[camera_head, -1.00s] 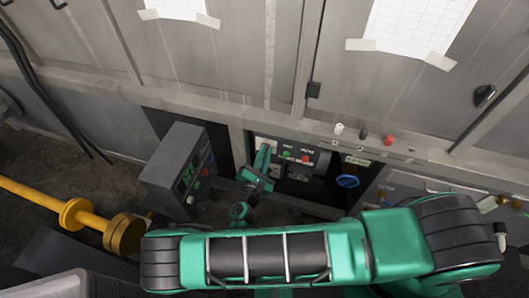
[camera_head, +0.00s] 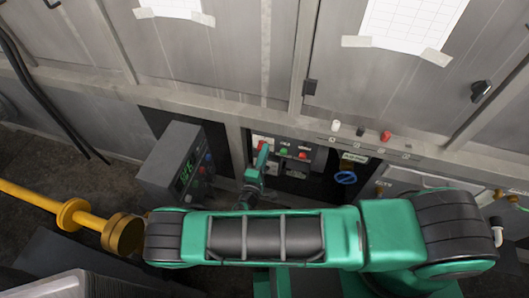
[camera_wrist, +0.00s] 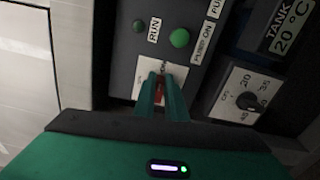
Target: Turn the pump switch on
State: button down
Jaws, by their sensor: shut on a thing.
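The pump switch (camera_wrist: 160,90) is a small red lever on a white plate (camera_wrist: 180,71) in the wrist view. My gripper (camera_wrist: 161,88) is shut on it, with one green finger on each side of the lever. The lever's lower part is partly hidden between the fingers. A green lamp or button (camera_wrist: 180,38) beside a "PUMP ON" label sits just above and right of the plate. In the head view my gripper (camera_head: 262,158) is at the left part of the control panel (camera_head: 283,143), and the lever is too hidden there to tell its position.
A dial (camera_wrist: 249,101) and a "TANK 20 °C" display (camera_wrist: 285,30) are right of the switch. In the head view, a grey box (camera_head: 171,160) with a green display stands left of my gripper. A blue valve wheel (camera_head: 345,178) is to the right. A yellow pipe (camera_head: 75,214) lies at left.

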jog(key=shift+d+f+m, duration=0.1)
jog(key=shift+f+m, duration=0.1)
jog(key=shift+m, duration=0.4)
jog(key=c, duration=1.8)
grip_release()
jog(key=shift+f, duration=0.1)
jog(key=v, duration=1)
jog(key=shift+s, duration=0.4)
